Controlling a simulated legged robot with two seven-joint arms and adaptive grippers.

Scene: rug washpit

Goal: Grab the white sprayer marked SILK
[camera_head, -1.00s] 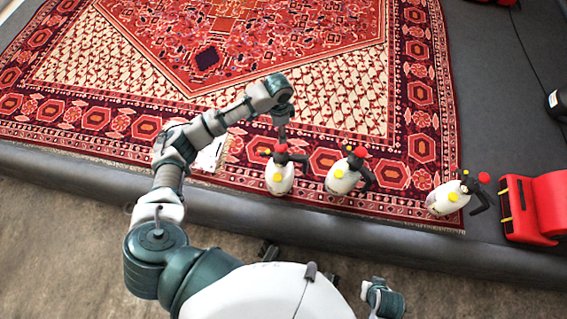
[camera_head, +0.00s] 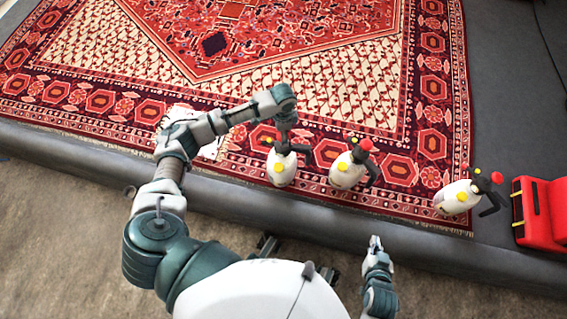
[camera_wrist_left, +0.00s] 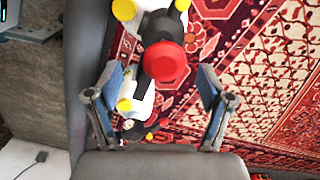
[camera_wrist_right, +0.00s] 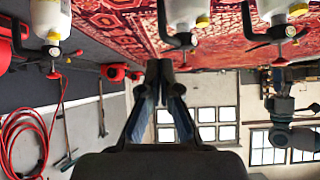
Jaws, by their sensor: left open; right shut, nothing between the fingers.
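Three white sprayers with black heads and yellow parts stand in a row along the rug's near edge: a left one (camera_head: 281,170), a middle one (camera_head: 345,174) and a right one (camera_head: 455,198). No SILK marking is readable on any. My left gripper (camera_head: 286,128) points down over the left sprayer and hides its red top. In the left wrist view the open fingers (camera_wrist_left: 161,78) stand either side of a red knob (camera_wrist_left: 164,62) on a black sprayer head; contact cannot be told. My right gripper (camera_head: 375,242) is shut and empty, nearer than the platform edge; its fingers show in the right wrist view (camera_wrist_right: 158,68).
The patterned rug (camera_head: 330,95) lies on a grey platform with a raised near edge (camera_head: 330,220). A red case (camera_head: 542,210) stands right of the right sprayer. A white paper-like item (camera_head: 209,150) lies partly behind my left arm. The rug beyond the sprayers is clear.

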